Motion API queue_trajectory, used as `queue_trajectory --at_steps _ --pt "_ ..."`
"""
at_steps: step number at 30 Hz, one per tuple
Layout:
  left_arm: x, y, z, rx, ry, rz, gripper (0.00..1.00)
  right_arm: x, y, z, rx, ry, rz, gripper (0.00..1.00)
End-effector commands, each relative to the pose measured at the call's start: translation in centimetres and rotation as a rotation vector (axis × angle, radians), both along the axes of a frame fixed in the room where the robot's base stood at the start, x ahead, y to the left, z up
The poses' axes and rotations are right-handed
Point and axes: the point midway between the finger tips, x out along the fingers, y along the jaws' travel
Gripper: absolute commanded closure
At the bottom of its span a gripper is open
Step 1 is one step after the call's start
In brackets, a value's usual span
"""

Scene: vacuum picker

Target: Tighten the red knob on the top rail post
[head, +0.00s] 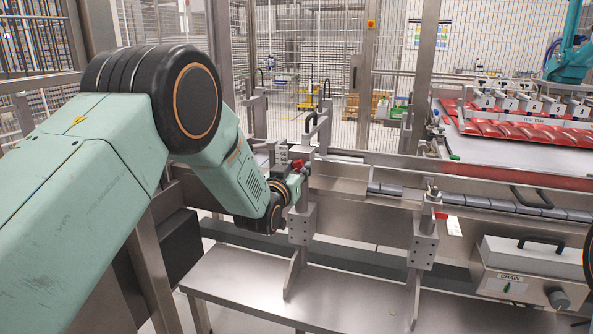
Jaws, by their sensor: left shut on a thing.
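My left arm comes in from the left and reaches down to the left rail post (302,225). My left gripper (292,183) is at the upper part of this post, shut on the red knob (297,167). Only a little red shows there, and the fingers and the contact are small and partly hidden by my own wrist. A second metal post (424,245) stands to the right with a red and white tag (453,225) beside it. My right gripper is not in view.
A conveyor with grey chain links (480,202) runs behind the posts. A grey box marked CHAIN (530,258) with a black handle stands at the lower right. A steel shelf (350,290) lies below.

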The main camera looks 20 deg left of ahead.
Motion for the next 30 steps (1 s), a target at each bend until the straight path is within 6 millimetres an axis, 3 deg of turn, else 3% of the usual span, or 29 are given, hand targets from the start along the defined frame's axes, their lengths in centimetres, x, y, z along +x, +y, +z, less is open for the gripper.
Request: queue_trajectory --at_steps 30 --pt "0.01 -0.03 0.02 0.965 -0.034 0.001 1.00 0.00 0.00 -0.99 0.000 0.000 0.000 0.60"
